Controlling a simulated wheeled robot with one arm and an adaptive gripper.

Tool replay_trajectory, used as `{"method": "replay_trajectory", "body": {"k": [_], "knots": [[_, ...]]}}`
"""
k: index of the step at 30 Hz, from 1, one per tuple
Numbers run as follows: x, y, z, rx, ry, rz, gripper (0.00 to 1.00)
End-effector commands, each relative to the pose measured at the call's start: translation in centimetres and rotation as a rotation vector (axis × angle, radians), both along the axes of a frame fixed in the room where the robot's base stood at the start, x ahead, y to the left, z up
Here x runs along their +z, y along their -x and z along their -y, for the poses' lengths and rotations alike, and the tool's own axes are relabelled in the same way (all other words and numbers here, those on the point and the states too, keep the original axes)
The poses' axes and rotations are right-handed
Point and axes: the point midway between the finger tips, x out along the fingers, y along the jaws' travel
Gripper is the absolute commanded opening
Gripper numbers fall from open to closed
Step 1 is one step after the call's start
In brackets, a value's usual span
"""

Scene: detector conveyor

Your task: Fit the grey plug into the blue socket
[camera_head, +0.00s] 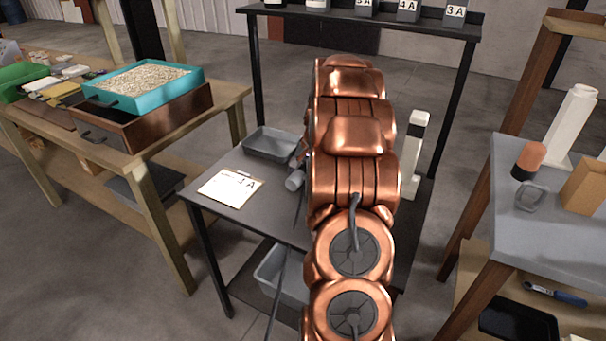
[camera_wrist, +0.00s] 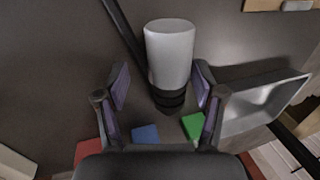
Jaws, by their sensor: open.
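The grey plug (camera_wrist: 170,52) is a light grey cylinder with a black ribbed end, on the dark table. Its body also shows in the head view (camera_head: 295,180), left of my copper arm. My gripper (camera_wrist: 160,78) is open, its fingers on either side of the plug, with gaps visible on both sides. The blue socket (camera_wrist: 145,133) shows as a small blue patch below the plug in the wrist view; a green patch (camera_wrist: 193,125) lies right of it and a red one (camera_wrist: 88,150) left. My gripper's body partly covers these. My arm hides the gripper in the head view.
A grey tray (camera_head: 271,144) and a clipboard marked 1A (camera_head: 231,187) lie on the dark table (camera_head: 276,218). The tray wall (camera_wrist: 255,122) is close to the right finger in the wrist view. A white post (camera_head: 415,150) stands right of my arm. A dark rod (camera_wrist: 124,28) passes beside the plug.

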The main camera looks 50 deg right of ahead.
Motion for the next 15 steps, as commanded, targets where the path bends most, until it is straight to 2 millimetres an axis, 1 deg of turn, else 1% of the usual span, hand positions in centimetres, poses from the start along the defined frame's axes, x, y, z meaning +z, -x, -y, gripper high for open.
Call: {"method": "replay_trajectory", "body": {"k": [5, 9, 11, 15], "knots": [[0.0, 0.0, 0.0, 0.0, 0.0, 0.0, 0.69], [0.6, 0.0, 0.0, 0.0, 0.001, 0.001, 0.69], [1.1, 0.2, 0.1, 0.001, 0.001, 0.001, 0.69], [3.2, 0.7, 0.3, -0.001, 0.001, 0.003, 0.69]]}}
